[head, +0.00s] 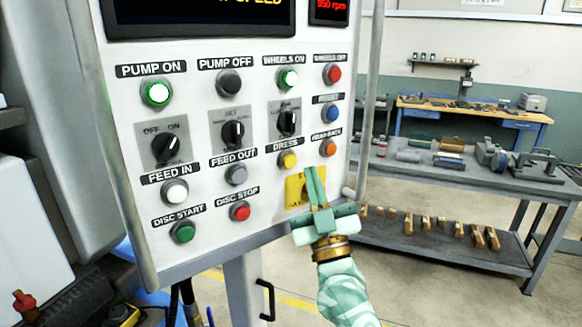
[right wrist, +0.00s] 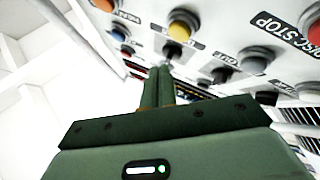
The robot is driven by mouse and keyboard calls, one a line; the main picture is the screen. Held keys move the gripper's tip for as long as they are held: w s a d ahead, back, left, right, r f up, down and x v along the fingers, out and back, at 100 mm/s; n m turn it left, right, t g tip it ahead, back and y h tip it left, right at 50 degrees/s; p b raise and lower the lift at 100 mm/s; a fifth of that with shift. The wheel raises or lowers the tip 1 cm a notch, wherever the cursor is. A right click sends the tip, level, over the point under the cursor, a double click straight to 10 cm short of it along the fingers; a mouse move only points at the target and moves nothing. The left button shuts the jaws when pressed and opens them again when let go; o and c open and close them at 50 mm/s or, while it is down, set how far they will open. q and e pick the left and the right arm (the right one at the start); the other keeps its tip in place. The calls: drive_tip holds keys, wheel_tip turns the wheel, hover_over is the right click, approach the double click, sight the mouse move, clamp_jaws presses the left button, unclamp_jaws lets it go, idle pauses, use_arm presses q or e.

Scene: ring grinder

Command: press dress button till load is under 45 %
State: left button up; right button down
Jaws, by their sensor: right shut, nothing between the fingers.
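The yellow dress button (head: 288,160) sits on the white control panel (head: 262,200), under its DRESS label. My right gripper (head: 313,170) is shut and empty, with its fingertips just right of and slightly below the dress button. In the right wrist view the dress button (right wrist: 184,22) shows beyond the shut fingertips (right wrist: 162,68), apart from them in the picture. How far the tips are from the panel face is hard to tell. A dark display (head: 200,15) at the top is cut off, and no load figure is readable. My left gripper is not in view.
The orange HEAD BACK button (head: 327,148) is close right of the fingertips, and the red DISC STOP button (head: 240,211) lies lower left. A yellow sign (head: 296,190) is behind my gripper. A vertical rail (head: 369,90) runs along the panel's right side. A grey workbench (head: 450,175) stands behind.

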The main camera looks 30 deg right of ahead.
sight(289, 161)
drive_tip(key=shift+w+a, duration=0.2)
drive_tip(key=shift+w, duration=1.2)
idle(1.0)
drive_tip(key=shift+w, duration=0.45)
drive_tip(key=shift+w+a+p, duration=0.1)
drive_tip(key=shift+w+p, duration=0.2)
drive_tip(key=shift+w, duration=0.15)
idle(0.7)
idle(0.3)
drive_tip(key=shift+s+p, duration=0.5)
drive_tip(key=shift+s, duration=0.4)
